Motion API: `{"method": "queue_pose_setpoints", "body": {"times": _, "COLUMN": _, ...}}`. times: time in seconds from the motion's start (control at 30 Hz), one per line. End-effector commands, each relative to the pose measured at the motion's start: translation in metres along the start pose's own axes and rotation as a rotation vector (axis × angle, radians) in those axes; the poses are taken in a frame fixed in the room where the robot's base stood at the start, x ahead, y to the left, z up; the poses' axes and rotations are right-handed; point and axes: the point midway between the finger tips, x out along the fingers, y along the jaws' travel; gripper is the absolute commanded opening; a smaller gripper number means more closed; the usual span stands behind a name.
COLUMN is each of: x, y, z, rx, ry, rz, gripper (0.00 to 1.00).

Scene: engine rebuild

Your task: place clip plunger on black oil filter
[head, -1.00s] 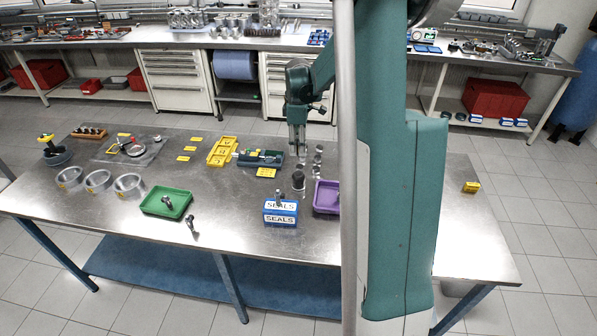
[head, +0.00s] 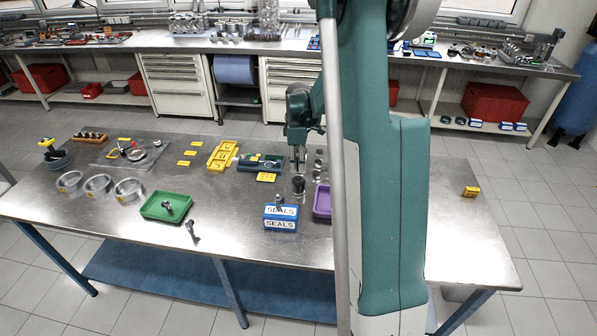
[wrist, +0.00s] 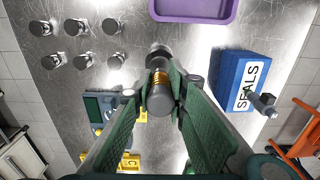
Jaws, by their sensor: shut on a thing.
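My gripper (head: 298,166) is low over the table, just above a dark upright cylinder (head: 298,186) that looks like the black oil filter. In the wrist view, my gripper (wrist: 162,92) is shut on a grey cylindrical piece with a gold band (wrist: 160,98), seemingly the clip plunger. A round grey metal end (wrist: 157,54) shows beyond it, partly hidden by the held piece. I cannot tell whether the plunger touches the filter.
The blue SEALS box (head: 280,217) stands in front, with a small metal part on it. The purple tray (wrist: 193,10) is close by, as are several silver cylinders (wrist: 78,27). A green tray (head: 166,207) is front-left.

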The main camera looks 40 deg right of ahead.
Motion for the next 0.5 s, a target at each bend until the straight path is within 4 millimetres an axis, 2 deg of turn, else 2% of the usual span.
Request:
{"method": "queue_pose_setpoints", "body": {"times": 0.3, "x": 0.031, "y": 0.001, "z": 0.000, "rx": 0.000, "ry": 0.000, "rz": 0.000, "gripper": 0.03}}
{"method": "queue_pose_setpoints", "body": {"times": 0.5, "x": 0.035, "y": 0.000, "z": 0.000, "rx": 0.000, "ry": 0.000, "rz": 0.000, "gripper": 0.03}}
